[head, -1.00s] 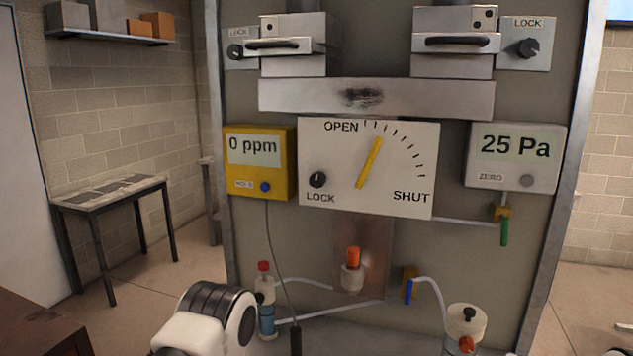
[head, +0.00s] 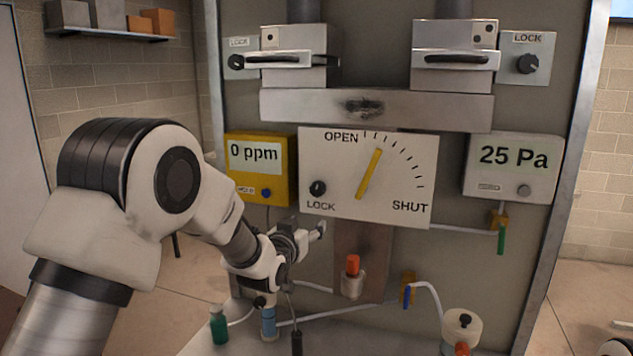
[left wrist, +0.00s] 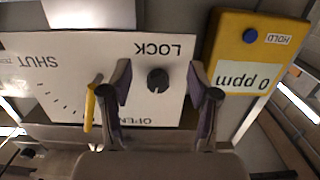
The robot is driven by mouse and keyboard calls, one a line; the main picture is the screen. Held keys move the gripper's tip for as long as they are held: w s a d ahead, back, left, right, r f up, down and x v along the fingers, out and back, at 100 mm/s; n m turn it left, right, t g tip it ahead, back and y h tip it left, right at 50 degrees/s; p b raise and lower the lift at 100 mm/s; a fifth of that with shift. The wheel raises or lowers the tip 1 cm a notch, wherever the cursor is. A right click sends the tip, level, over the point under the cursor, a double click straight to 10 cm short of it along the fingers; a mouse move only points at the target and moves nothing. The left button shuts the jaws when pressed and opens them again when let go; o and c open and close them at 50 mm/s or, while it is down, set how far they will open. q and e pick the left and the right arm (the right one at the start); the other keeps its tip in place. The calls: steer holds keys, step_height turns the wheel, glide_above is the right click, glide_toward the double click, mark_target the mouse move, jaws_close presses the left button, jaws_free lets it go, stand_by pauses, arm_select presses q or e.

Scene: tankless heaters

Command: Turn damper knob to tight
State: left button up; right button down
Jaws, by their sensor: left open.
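The damper panel (head: 330,175) is a white plate with OPEN and SHUT marks and a yellow pointer (head: 369,174) tilted toward the OPEN side. Its black LOCK knob (head: 318,188) sits at the panel's lower left. My left gripper (head: 318,231) is open, just below the knob in the head view. In the left wrist view, which is upside down, the LOCK knob (left wrist: 158,80) shows between the two spread fingers of the left gripper (left wrist: 159,78). I cannot tell whether they touch it.
A yellow 0 ppm meter (head: 258,168) is left of the panel and a 25 Pa gauge (head: 512,168) is right. Two more LOCK knobs (head: 236,62) (head: 527,64) are above. An orange-capped fitting (head: 352,278), bottles and tubes are below.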

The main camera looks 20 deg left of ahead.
arm_select(q)
steer(key=t, duration=0.1)
glide_toward(316, 190)
steer(key=w, duration=0.2)
steer(key=w+p, duration=0.2)
steer(key=w, duration=0.2)
steer(key=w+p, duration=0.2)
steer(key=w, duration=0.2)
steer(key=shift+d+r, duration=0.15)
steer(key=shift+d, duration=0.05)
steer(key=shift+c, duration=0.4)
steer(key=c, duration=1.1)
